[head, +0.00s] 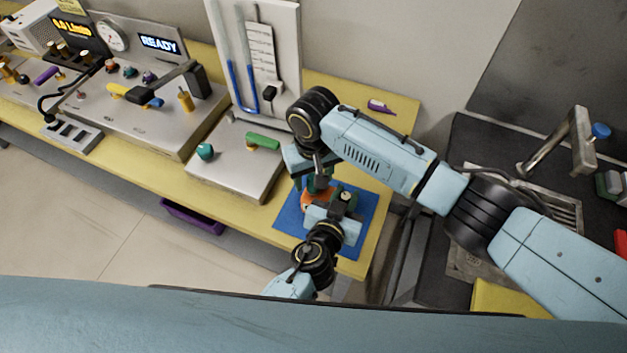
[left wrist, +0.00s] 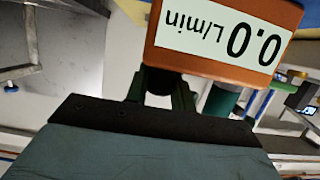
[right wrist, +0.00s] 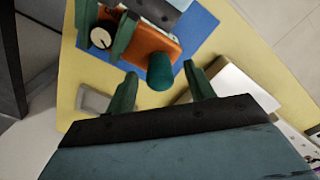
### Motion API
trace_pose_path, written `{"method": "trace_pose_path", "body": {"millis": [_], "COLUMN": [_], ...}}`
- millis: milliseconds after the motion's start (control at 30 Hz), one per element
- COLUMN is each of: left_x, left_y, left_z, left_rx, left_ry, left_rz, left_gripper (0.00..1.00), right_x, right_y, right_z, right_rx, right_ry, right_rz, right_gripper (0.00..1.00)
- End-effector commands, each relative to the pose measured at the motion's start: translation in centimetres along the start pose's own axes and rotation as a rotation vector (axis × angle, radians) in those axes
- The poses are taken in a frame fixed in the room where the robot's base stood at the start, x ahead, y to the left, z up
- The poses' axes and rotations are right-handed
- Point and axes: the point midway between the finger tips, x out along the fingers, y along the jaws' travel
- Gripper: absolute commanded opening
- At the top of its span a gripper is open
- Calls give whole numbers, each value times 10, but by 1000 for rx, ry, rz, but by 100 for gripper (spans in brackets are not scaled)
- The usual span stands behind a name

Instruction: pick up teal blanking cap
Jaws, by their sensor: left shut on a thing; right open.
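An orange flow meter (head: 311,201) is over the blue mat, beneath my right gripper. Its display reads 0.0 L/min in the left wrist view (left wrist: 222,38). My left gripper (head: 326,207) is shut on the orange meter. The teal blanking cap (right wrist: 160,72) is a short round cylinder at the meter's near end in the right wrist view. My right gripper (right wrist: 161,80) is open, with one finger on either side of the cap. I see gaps between those fingers and the cap. In the head view the cap is mostly hidden by my right gripper.
The blue mat (head: 291,220) lies on the yellow bench (head: 401,110). Left of it a metal plate (head: 225,178) carries a teal knob (head: 204,151) and a green handle (head: 262,141). A U-tube board (head: 285,50) stands behind. A dark sink counter is at the right.

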Motion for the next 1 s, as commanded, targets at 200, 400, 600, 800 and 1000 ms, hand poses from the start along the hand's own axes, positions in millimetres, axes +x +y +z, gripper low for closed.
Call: {"method": "trace_pose_path", "body": {"millis": [200, 400, 600, 800, 1000], "left_x": [0, 0, 0, 0, 0], "left_y": [0, 0, 0, 0, 0], "left_z": [1, 1, 1, 1, 1], "left_rx": [0, 0, 0, 0, 0], "left_ry": [-2, -2, -2, -2, -2], "left_rz": [0, 0, 0, 0, 0], "left_gripper": [0, 0, 0, 0, 0], "right_x": [4, 3, 3, 2, -20], "right_y": [0, 0, 0, 0, 0], "right_z": [0, 0, 0, 0, -1], "right_rx": [-1, 0, 0, 0, -1], "right_ry": [0, 0, 0, 1, 4], "right_rz": [0, 0, 0, 0, -2], "right_gripper": [54, 35, 12, 11, 11]}}
